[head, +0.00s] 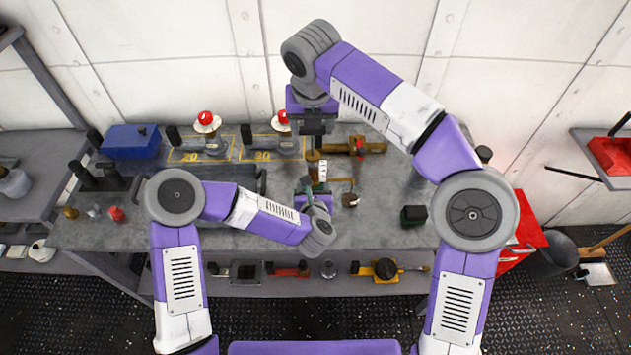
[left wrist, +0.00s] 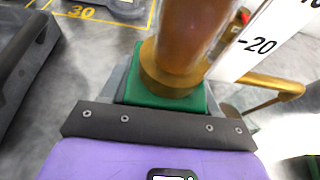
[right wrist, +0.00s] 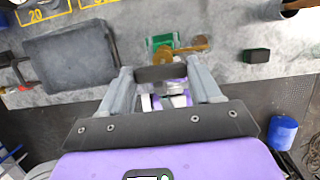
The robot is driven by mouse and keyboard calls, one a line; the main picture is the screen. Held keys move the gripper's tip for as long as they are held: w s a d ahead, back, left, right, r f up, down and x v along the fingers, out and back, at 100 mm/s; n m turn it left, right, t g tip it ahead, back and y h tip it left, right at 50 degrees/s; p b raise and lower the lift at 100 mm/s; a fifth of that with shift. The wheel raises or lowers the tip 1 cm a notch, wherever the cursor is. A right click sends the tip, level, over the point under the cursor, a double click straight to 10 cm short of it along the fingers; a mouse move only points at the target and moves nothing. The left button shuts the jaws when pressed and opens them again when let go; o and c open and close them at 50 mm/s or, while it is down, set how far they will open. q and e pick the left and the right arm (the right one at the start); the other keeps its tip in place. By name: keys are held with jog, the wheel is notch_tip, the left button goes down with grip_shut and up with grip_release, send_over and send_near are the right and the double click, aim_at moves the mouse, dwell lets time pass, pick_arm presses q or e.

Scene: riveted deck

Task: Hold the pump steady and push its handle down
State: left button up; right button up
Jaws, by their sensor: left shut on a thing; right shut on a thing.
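The pump has a copper barrel (left wrist: 185,40) on a green base block (left wrist: 165,92), with a white scale strip (left wrist: 262,42) and a brass pipe (left wrist: 265,82) beside it. The barrel also shows in the head view (head: 313,156). My left gripper (head: 312,190) is low at the pump, its jaws shut on the green base. My right gripper (head: 313,138) comes down from above, shut on the pump's dark handle bar (right wrist: 160,73). The bar spans between its fingers in the right wrist view. My grippers partly hide the pump in the head view.
The pump stands on a grey workbench (head: 385,225). A blue box (head: 131,141) is far left, a brass fitting (head: 365,146) behind right, a dark green block (head: 413,215) at right.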

aim_at(312, 139)
jog(key=shift+f, duration=2.45)
jog(key=o, duration=1.1)
jog(key=shift+r, duration=0.1)
jog(key=w+v, duration=0.1)
jog(key=v, duration=1.5)
jog(key=shift+r, duration=0.5)
jog(key=shift+w, duration=0.1)
pick_arm(q)
jog(key=o, duration=1.7)
